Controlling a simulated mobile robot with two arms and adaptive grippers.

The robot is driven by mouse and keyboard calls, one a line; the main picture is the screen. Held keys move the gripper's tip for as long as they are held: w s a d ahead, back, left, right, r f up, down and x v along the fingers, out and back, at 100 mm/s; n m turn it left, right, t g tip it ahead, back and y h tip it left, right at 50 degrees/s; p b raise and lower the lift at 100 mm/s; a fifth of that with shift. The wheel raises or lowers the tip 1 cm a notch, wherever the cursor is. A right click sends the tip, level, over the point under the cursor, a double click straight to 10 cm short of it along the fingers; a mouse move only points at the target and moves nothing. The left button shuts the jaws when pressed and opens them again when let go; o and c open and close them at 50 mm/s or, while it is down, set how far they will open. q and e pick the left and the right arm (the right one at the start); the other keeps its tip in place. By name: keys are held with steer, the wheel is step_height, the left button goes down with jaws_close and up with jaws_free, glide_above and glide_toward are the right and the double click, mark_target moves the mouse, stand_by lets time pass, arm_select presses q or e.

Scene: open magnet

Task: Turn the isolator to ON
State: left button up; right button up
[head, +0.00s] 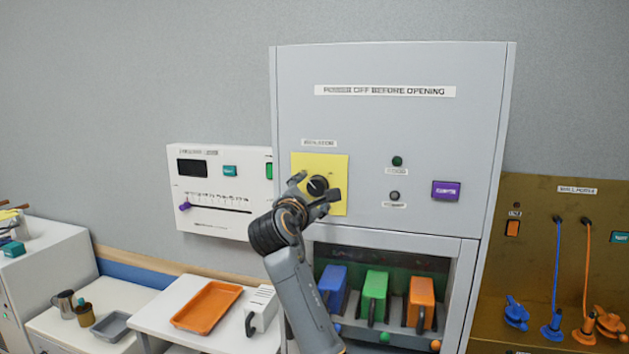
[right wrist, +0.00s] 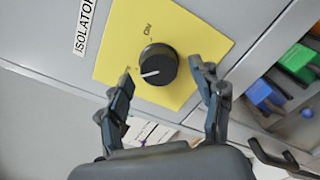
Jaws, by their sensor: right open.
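The isolator is a round black knob (head: 318,184) on a yellow plate (head: 338,168) on the grey cabinet front. In the right wrist view the knob (right wrist: 158,62) has a white pointer line directed left, away from the ON label (right wrist: 148,29) at the plate's top. My right gripper (head: 316,188) is open in front of the knob. In the right wrist view its fingers (right wrist: 161,72) stand to the left and right of the knob, with visible gaps; contact cannot be seen. The left finger partly covers the plate's edge. My left gripper is not in view.
A purple button (head: 445,190) and two small round indicators sit right of the plate. Below is an open bay with blue, green and orange handled blocks (head: 375,295). A white slider panel (head: 220,215) is at left, a brown hose panel (head: 560,260) at right.

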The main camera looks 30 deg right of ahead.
steer(key=shift+x, duration=1)
steer(key=c, duration=1.2)
steer(key=shift+o, duration=0.2)
